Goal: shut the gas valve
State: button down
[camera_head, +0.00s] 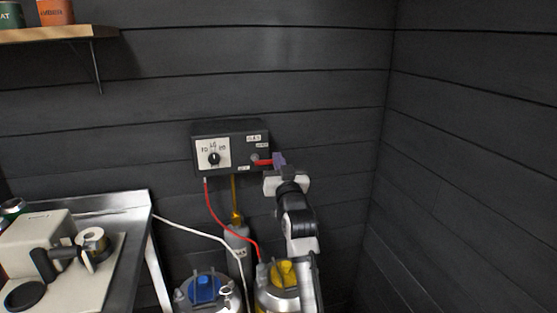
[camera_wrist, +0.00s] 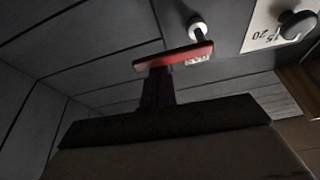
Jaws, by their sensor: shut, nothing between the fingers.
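The gas valve is a red lever (camera_head: 264,162) on the right part of a dark wall box (camera_head: 230,128). The lever points roughly sideways to the right from its pale pivot. Small white labels sit around it, one above reading GAS; the smaller ones are hard to read. In the wrist view the red lever (camera_wrist: 180,57) lies across the fingertips, with its round pivot (camera_wrist: 198,28) behind it. My gripper (camera_head: 279,158) is shut and empty, its fingers at the lever's right end. The fingers (camera_wrist: 157,80) look close against the lever; I cannot tell if they touch.
A black dial (camera_head: 213,158) on a white plate is left of the lever. A red hose and yellow pipe run down from the box. Vessels with blue (camera_head: 204,288) and yellow (camera_head: 284,273) tops stand below. A steel table (camera_head: 120,204) is at left; the right wall is bare.

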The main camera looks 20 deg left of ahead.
jog(key=shift+f+m+h+p, duration=0.2)
jog(key=shift+m+h+p, duration=0.15)
jog(key=shift+m, duration=0.35)
jog(key=s+a+f+m+h, duration=0.2)
jog(key=f+m+h, duration=0.3)
jog(key=m, duration=1)
jog(key=shift+a+f+h, duration=0.35)
jog(key=shift+a+f, duration=0.3)
jog(key=shift+s+a+r+b, duration=0.1)
jog(key=shift+s+a+b, duration=0.1)
jog(key=shift+b, duration=0.15)
jog(key=shift+d, duration=0.1)
